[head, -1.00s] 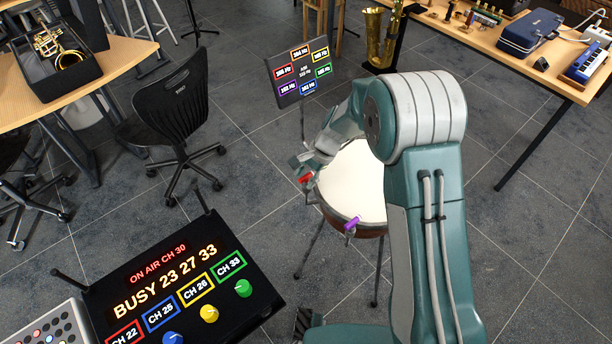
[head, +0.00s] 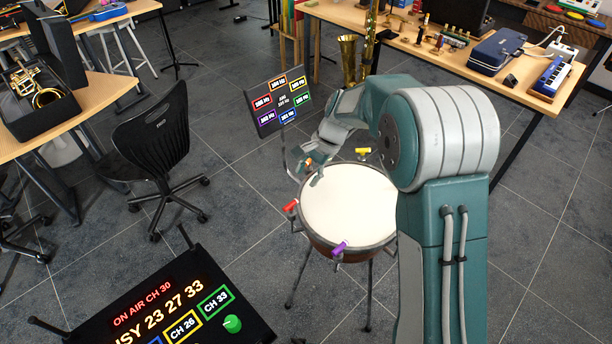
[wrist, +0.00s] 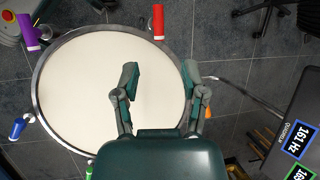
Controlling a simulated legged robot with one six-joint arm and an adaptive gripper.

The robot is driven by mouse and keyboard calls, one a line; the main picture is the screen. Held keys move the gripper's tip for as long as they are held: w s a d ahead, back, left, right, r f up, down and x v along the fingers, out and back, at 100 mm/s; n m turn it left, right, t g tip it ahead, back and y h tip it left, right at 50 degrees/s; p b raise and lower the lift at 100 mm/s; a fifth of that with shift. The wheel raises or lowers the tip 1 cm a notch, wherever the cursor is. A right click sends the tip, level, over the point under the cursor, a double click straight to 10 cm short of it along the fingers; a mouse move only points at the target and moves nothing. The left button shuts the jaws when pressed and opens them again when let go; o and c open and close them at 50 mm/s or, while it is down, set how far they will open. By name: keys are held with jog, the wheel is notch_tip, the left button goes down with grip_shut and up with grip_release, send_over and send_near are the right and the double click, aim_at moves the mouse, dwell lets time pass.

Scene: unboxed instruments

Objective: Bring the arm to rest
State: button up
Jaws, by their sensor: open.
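My gripper (head: 314,172) is at the far left rim of a kettledrum (head: 352,208), with my arm reaching out from the right. In the wrist view my gripper (wrist: 160,75) is open and empty. Its left finger shows over the pale drumhead (wrist: 80,90) and its right finger near the rim. An orange handle (wrist: 208,113) shows right beside the right finger; I cannot tell if they touch.
A display panel (head: 278,103) on a stand is just behind my gripper. A control console (head: 170,305) is at the front left, a black chair (head: 155,140) at the left. A saxophone (head: 350,55) and a table (head: 470,70) with instruments are behind. Floor right of the drum is clear.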

jog(key=s+d+r+n+t+h, duration=0.1)
jog(key=s+d+r+n+t, duration=0.1)
jog(key=s+d+r, duration=0.4)
jog(key=s+d+r+n+t+h, duration=0.15)
jog(key=s+d+r, duration=0.25)
jog(key=r, duration=0.5)
jog(key=s+d+r+n+t+h, duration=0.1)
jog(key=s+d, duration=0.3)
jog(key=s, duration=0.4)
jog(key=s+d+r+n+t+h, duration=0.1)
jog(key=s+d+r+n+t, duration=0.1)
jog(key=s+d, duration=0.3)
jog(key=s+n+t, duration=0.1)
jog(key=s, duration=0.2)
jog(key=shift+s+d, duration=0.25)
jog(key=shift+s, duration=0.15)
jog(key=shift+o, duration=0.2)
jog(key=shift+w, duration=0.1)
